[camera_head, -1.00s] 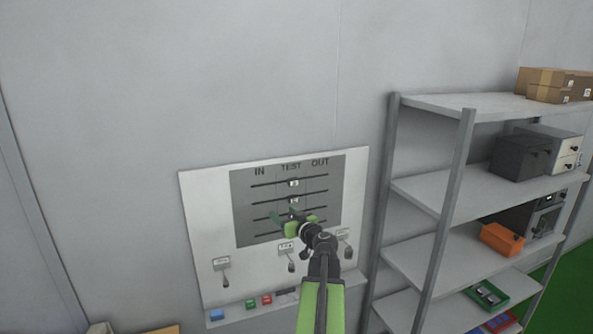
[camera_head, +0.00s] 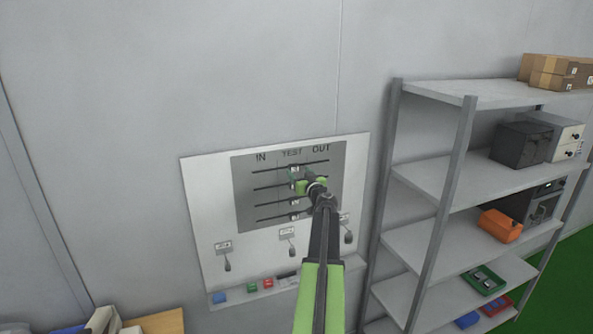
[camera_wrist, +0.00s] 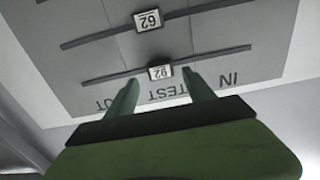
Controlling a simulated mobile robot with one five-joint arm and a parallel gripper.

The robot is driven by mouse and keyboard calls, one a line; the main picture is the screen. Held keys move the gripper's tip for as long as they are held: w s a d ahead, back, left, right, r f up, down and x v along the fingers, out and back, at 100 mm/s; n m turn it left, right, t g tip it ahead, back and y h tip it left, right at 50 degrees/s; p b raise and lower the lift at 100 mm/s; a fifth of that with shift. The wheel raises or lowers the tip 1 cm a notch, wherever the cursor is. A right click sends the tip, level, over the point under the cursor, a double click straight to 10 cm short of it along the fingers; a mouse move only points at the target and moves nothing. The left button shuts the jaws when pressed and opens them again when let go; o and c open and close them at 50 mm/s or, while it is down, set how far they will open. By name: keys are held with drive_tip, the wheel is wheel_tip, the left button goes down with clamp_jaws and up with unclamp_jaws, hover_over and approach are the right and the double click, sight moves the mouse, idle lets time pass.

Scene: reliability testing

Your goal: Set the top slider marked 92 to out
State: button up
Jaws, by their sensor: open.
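The slider panel (camera_head: 245,205) is a grey plate on a white board on the wall, with several horizontal slots marked IN, TEST and OUT above. My gripper (camera_head: 303,180) is at the upper part of the panel. In the wrist view its open fingers (camera_wrist: 157,85) stand on either side of the top slider, apart from it, with empty space between. The wrist picture is upside down: IN lies right, OUT left.
Other slider tags show on lower slots, one (camera_wrist: 148,19) in the wrist view. Small levers (camera_head: 227,265) hang below the grey plate, above a ledge with coloured blocks (camera_head: 220,298). A metal shelf unit (camera_head: 440,90) stands close on the right. The wall left is bare.

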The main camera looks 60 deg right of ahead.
sight(296, 168)
drive_tip(key=x, duration=0.4)
drive_tip(key=shift+c, duration=0.3)
clamp_jaws()
